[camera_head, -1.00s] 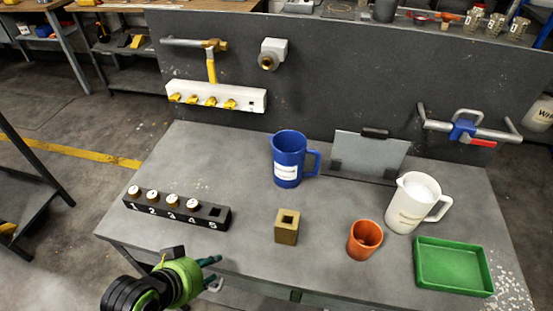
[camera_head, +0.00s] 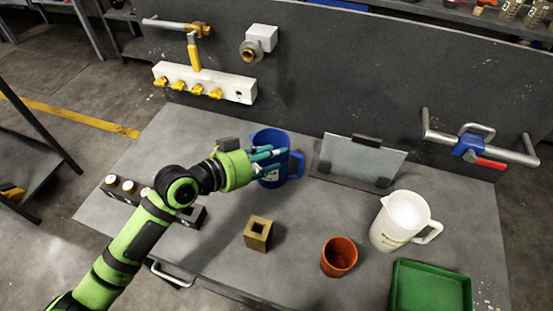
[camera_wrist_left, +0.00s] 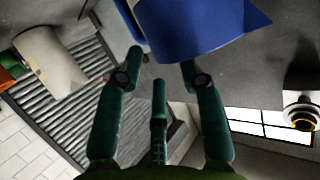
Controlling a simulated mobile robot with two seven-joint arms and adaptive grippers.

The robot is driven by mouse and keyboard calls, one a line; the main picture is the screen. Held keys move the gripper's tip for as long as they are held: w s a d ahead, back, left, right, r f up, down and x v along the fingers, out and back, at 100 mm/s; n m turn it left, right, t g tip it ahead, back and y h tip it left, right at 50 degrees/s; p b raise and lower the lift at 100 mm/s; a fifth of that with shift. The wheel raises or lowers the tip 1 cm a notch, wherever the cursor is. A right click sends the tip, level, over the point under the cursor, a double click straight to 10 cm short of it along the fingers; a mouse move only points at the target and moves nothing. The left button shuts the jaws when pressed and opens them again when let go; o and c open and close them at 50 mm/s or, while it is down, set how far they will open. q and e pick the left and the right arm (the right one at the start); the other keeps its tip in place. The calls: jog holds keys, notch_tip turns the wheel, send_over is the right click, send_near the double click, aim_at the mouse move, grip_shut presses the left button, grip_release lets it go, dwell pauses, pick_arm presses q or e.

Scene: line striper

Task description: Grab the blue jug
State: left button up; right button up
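The blue jug (camera_head: 270,140) with a white label stands upright near the back of the grey bench. Its handle (camera_head: 298,163) points right. My left gripper (camera_head: 270,160) is at the front of the jug, its fingers partly covering the body and label. In the left wrist view the teal fingers (camera_wrist_left: 163,70) are spread apart, with the blue jug (camera_wrist_left: 195,25) just beyond their tips. The gripper looks empty; whether a fingertip touches the jug cannot be told. My right gripper is not in view.
A brass-coloured block (camera_head: 258,233), an orange cup (camera_head: 339,257), a white pitcher (camera_head: 395,230) and a green tray (camera_head: 400,300) stand to the front and right. My left arm partly covers a black numbered rack (camera_head: 118,196). A grey plate stand (camera_head: 362,160) is right of the jug.

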pick_arm(q)
jog(key=x, duration=0.3)
jog(key=shift+w+d+f+p, duration=0.1)
jog(key=shift+w+d+p, duration=0.05)
jog(key=shift+w+p, duration=0.2)
grip_shut()
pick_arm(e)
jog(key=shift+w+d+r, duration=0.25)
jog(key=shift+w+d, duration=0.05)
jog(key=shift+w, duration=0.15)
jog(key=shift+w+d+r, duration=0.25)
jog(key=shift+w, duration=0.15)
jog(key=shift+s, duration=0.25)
